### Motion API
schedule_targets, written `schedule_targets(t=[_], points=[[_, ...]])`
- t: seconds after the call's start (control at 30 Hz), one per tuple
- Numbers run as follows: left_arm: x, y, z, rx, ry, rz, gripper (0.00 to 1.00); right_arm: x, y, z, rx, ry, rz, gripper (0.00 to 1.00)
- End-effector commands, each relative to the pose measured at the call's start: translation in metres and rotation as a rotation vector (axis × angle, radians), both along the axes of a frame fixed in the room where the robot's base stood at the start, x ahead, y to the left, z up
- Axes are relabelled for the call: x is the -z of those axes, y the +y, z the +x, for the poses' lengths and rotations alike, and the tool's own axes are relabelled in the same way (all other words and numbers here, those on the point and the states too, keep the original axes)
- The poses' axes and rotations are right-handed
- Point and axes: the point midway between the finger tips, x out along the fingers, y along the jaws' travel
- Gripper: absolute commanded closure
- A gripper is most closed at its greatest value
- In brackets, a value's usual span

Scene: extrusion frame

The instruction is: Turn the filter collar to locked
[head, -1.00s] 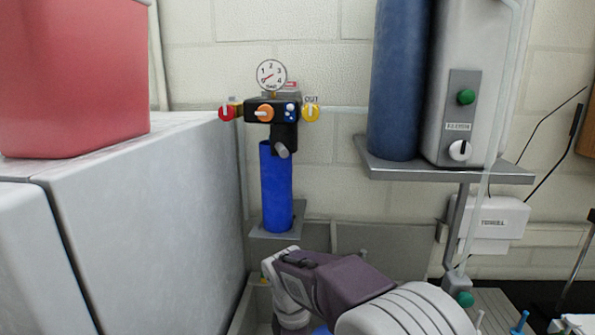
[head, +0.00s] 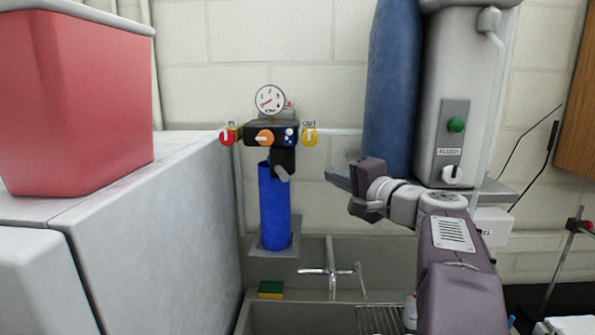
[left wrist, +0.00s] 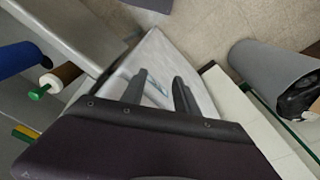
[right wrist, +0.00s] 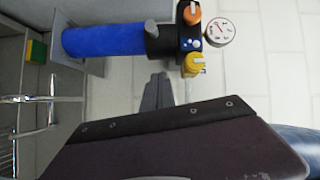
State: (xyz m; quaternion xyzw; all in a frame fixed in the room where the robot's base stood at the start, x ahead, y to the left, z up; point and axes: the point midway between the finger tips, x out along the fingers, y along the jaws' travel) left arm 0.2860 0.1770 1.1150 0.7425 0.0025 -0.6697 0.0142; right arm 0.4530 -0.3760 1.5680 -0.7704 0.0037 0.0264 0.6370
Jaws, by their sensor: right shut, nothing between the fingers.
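The filter unit hangs on the wall in the head view, with a blue bowl (head: 274,208) under a black head (head: 259,134). The black collar (head: 284,158) sits between them, with a grey lever (head: 281,173) slanting down to the right. In the right wrist view the collar (right wrist: 158,42) and lever (right wrist: 150,27) show sideways. My right gripper (head: 332,178) is shut and empty, to the right of the collar and apart from it. Its fingers (right wrist: 157,82) show together in the right wrist view. My left gripper (left wrist: 158,88) is open and empty, away from the filter.
A red valve (head: 227,136) and yellow valve (head: 310,136) flank the head, with an orange knob (head: 265,137) between and a gauge (head: 270,100) above. A blue cylinder (head: 391,90) stands right. A faucet (head: 331,270) and sponge (head: 270,289) are below. A red bin (head: 80,105) is left.

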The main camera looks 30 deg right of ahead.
Motion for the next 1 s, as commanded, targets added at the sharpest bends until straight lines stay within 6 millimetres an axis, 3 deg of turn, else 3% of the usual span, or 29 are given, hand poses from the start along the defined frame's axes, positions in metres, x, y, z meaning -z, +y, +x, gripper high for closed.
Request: schedule_targets(t=[0.4,0.63,1.0], points=[[-0.047,0.0,0.0,0.0,0.0,0.0,0.64,0.0,0.005,0.09,-0.005,0.005,0.002,1.0],[-0.05,0.0,0.0,0.0,0.0,0.0,0.64,0.009,0.037,0.093,-0.005,0.002,0.0,1.0],[-0.05,0.0,0.0,0.0,0.0,0.0,0.64,0.012,0.042,0.094,-0.002,0.002,-0.001,1.0]])
